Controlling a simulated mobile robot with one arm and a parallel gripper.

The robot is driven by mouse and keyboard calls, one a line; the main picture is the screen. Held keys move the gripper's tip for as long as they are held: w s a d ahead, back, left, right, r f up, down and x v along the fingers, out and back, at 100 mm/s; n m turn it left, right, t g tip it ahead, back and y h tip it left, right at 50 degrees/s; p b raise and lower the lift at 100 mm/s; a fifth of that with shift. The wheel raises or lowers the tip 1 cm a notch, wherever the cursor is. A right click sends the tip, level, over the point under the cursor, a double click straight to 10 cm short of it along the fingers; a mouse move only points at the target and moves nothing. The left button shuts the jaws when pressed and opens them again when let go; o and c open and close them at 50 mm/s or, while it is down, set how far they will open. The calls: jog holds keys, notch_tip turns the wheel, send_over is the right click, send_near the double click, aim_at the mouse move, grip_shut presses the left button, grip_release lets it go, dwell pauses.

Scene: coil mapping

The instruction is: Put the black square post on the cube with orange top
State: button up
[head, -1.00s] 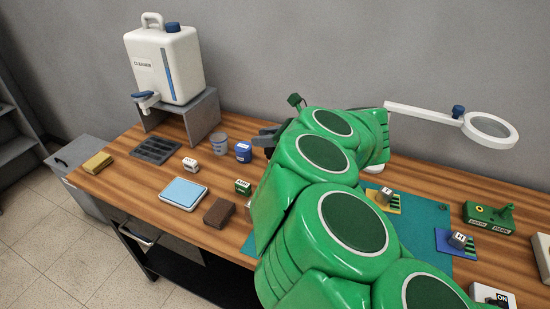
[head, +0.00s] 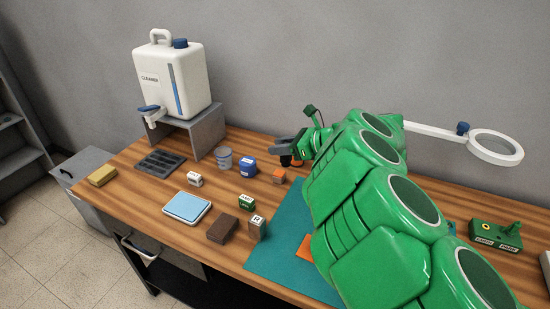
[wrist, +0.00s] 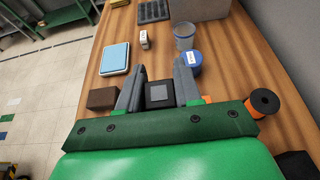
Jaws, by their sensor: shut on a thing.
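My gripper (head: 284,150) is shut on the black square post (wrist: 159,94), which shows between the fingers in the wrist view with a grey square on its end. The gripper hangs above the back of the table. In the head view a small orange-topped cube (head: 279,174) stands on the wood just below the gripper. I cannot tell the gap between post and cube. In the wrist view only a bit of orange shows beside the right finger, and I cannot tell whether it is this cube.
A blue jar (head: 248,167) and a grey cup (head: 224,157) stand left of the gripper. An orange-and-black spool (wrist: 264,103) is on the wall side.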

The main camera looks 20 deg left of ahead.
jog(key=w+a+f, duration=0.5)
jog(key=w+f, duration=0.2)
jog(key=shift+f, duration=0.2)
dwell(0.6)
jog(key=shift+a, duration=0.1)
jog(key=shift+w+a+f, duration=0.15)
jog(key=shift+w+f, duration=0.15)
jog(key=shift+f, duration=1.5)
jog(key=shift+f, duration=0.1)
jog(key=o, duration=1.1)
